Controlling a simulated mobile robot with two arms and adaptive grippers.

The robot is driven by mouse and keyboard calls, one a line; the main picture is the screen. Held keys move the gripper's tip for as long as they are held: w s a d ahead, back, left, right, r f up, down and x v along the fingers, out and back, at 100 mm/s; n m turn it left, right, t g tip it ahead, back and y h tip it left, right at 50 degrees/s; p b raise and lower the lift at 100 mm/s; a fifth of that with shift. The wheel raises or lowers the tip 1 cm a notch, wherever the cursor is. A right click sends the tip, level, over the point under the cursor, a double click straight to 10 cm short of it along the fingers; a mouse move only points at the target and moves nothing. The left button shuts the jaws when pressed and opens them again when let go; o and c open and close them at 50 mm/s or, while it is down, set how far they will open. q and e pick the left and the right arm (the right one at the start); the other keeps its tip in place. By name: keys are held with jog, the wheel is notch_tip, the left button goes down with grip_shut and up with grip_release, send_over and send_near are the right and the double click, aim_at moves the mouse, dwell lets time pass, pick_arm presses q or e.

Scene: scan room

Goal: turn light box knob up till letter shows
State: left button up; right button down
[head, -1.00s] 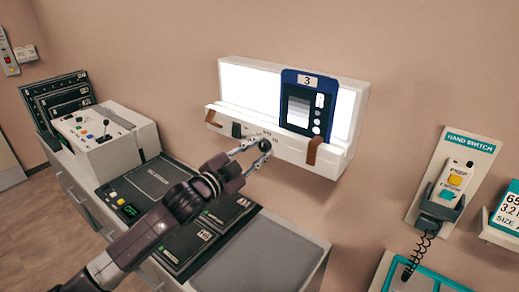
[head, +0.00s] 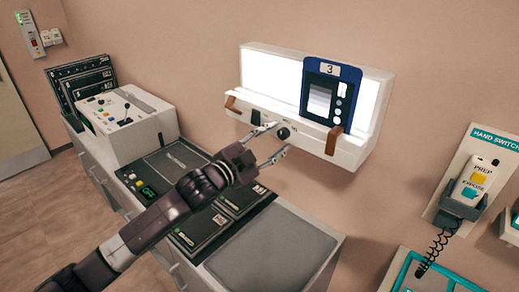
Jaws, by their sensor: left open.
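The white light box (head: 258,66) is on the wall, with its panel lit bright white. A blue-framed film holder (head: 318,67) marked 3 stands on its ledge at the right. Its window is grey and pale, and I can make out no letter in it. The dark round knob (head: 283,133) is on the front face below the ledge. My left gripper (head: 284,138) is open, with its fingertips apart on the upper and lower sides of the knob. I cannot tell whether they touch it. My right gripper is not in view.
Below is a cabinet with a control panel (head: 133,178), dark cassettes (head: 239,199) and a grey pad (head: 262,258). A white console (head: 128,112) with a joystick stands at the left. A hand switch (head: 473,182) hangs on the wall at the right.

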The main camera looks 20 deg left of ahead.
pick_arm(q)
jog(key=v, duration=1)
jog(key=shift+s, duration=0.35)
jog(key=shift+a, duration=0.1)
